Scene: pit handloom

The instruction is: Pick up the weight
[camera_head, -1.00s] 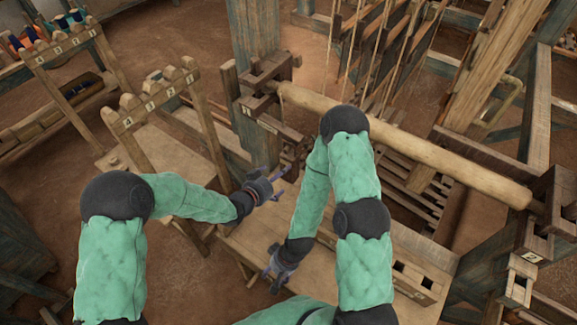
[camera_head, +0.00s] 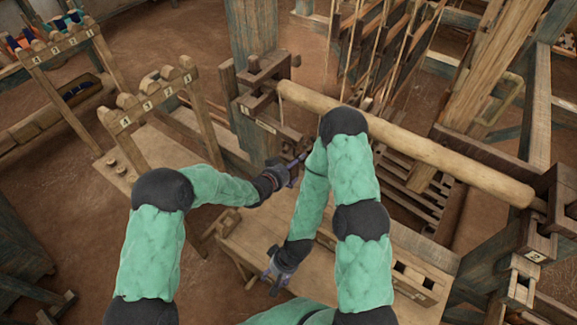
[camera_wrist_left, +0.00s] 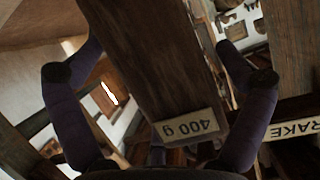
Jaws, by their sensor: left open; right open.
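The weight (camera_wrist_left: 165,55) is a dark wooden block with a white "400 g" label, seen upside down in the left wrist view. It lies between the two spread fingers of my open left gripper (camera_head: 296,170), one finger on each side. I cannot tell whether the fingers touch it. In the head view the left gripper is beside the loom's front post, where the weight is hard to make out among dark parts. My right gripper (camera_head: 275,272) is open and empty over the wooden bench, partly hidden by its own wrist.
A label reading "RAKE", cut off at its start, shows on a beam (camera_wrist_left: 292,75) right of the weight. The round cloth beam (camera_head: 410,146) crosses behind my right arm. A numbered peg rack (camera_head: 150,105) stands left. The wooden bench (camera_head: 330,275) lies below the grippers.

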